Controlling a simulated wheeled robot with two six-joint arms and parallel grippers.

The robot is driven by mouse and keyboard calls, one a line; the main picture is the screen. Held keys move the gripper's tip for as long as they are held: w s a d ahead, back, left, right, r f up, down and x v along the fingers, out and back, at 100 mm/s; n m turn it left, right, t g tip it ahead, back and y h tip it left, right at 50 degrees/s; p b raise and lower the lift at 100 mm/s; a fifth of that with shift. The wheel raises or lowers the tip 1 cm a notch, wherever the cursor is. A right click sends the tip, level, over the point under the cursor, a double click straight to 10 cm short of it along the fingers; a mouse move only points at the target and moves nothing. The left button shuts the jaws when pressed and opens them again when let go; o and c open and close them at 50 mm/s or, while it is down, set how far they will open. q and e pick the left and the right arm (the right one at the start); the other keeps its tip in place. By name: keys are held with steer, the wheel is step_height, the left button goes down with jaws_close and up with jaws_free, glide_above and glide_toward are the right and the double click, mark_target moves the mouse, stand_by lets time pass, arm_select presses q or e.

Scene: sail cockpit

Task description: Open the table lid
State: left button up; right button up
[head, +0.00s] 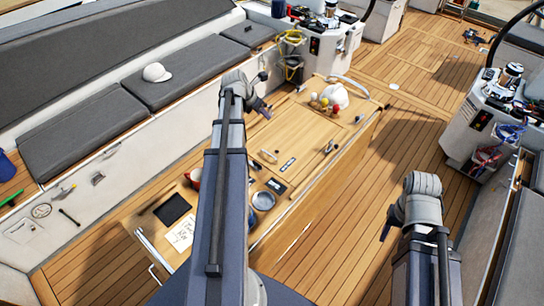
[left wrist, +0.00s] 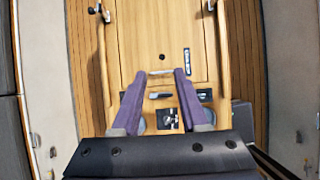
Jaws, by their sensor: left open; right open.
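The wooden table (head: 315,190) stands in the middle of the cockpit. Its flat lid (left wrist: 158,35) fills the upper middle of the left wrist view, and lies flat there. A small metal handle (left wrist: 160,73) sits at the lid's near edge; a metal loop (head: 268,155) also shows on the tabletop in the head view. My left gripper (head: 263,106) is above the table; its purple fingers (left wrist: 160,78) are spread on either side of the handle in the picture, with nothing between them. Contact cannot be told. My right gripper (head: 386,231) is open and empty, low over the deck right of the table.
A red mug (head: 193,179), blue dish (head: 263,201), black tablet (head: 172,208) and paper note (head: 182,235) lie on the table's near end.

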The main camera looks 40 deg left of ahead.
arm_select(q)
steer(key=w, duration=1.2)
steer(key=b, duration=1.3)
glide_above(269, 159)
step_height(269, 159, down, 14)
steer(key=r, duration=0.1)
steer(key=shift+t, duration=0.5)
steer(key=s+f+b, duration=0.1)
steer(key=f+b, duration=0.3)
steer(key=s+f+b, duration=0.1)
steer(key=f+b, duration=0.3)
steer(key=b, duration=0.1)
steer(key=s+f+b, duration=0.1)
steer(key=f+b, duration=0.3)
steer(key=shift+a+f+b, duration=0.1)
steer(key=shift+f+b, duration=0.1)
steer(key=shift+b, duration=0.15)
steer(key=shift+s+f+b, duration=0.1)
steer(key=shift+s+b, duration=0.05)
steer(key=shift+b, duration=0.15)
steer(key=shift+w+a+f+b, duration=0.25)
steer(key=shift+w+f+b, duration=0.1)
steer(key=shift+f, duration=0.25)
steer(key=shift+s+d+r, duration=0.15)
steer(key=shift+r, duration=0.1)
steer(key=shift+f, duration=0.1)
